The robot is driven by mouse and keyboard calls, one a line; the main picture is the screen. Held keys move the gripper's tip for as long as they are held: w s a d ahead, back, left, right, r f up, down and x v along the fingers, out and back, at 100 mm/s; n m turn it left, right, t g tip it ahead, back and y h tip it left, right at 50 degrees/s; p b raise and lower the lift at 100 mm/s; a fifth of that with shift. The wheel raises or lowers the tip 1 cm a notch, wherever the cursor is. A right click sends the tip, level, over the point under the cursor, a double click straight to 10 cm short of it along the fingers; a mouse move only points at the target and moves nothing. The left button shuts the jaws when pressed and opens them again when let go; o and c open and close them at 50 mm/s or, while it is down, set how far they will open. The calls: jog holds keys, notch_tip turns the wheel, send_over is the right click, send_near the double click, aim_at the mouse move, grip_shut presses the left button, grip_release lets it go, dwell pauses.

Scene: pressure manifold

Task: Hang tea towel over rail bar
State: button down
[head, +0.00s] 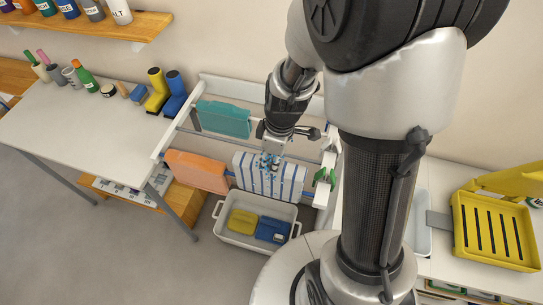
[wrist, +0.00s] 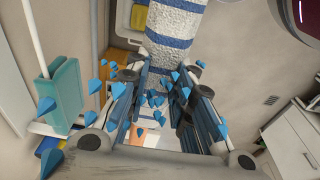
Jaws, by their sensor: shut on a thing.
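The tea towel (head: 268,180) is white with blue stripes and hangs below my gripper (head: 271,158), among the rails of a white rack. My gripper is shut on its upper part. In the wrist view the towel (wrist: 175,32) runs away from between the fingertips (wrist: 160,78). The front rail bar (head: 230,174) shows just left of the towel, level with its upper half. The towel and gripper hide the bar there, so I cannot tell whether the towel lies over it or hangs beside it.
An orange towel (head: 196,170) hangs left on the front bar, a teal towel (head: 223,119) on the back one. A white tub (head: 253,239) with yellow and blue cloths stands below. A white table (head: 90,125) is left. Small blue cones (wrist: 118,90) surround my fingers.

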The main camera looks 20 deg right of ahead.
jog(key=shift+f+b, duration=4.15)
jog(key=shift+f, duration=0.4)
jog(key=c, duration=1.3)
grip_release()
jog(key=shift+r, duration=0.15)
jog(key=r, duration=0.8)
jog(key=s+d+r, duration=0.1)
jog(key=r, duration=0.3)
jog(key=shift+s+a+r+m+t+h+b, duration=0.25)
jog(key=shift+s+r+m+t+b, duration=0.6)
jog(key=shift+s+m, duration=1.2)
jog(key=shift+s+a+r+m+t+h+b, duration=0.2)
jog(key=shift+s+r+m+t, duration=0.2)
jog(key=shift+s+r+m, duration=1.55)
jog(key=shift+s+a+r+m+t+h+b, duration=0.25)
jog(key=shift+s+m+t+b, duration=0.35)
jog(key=shift+s+m, duration=1.5)
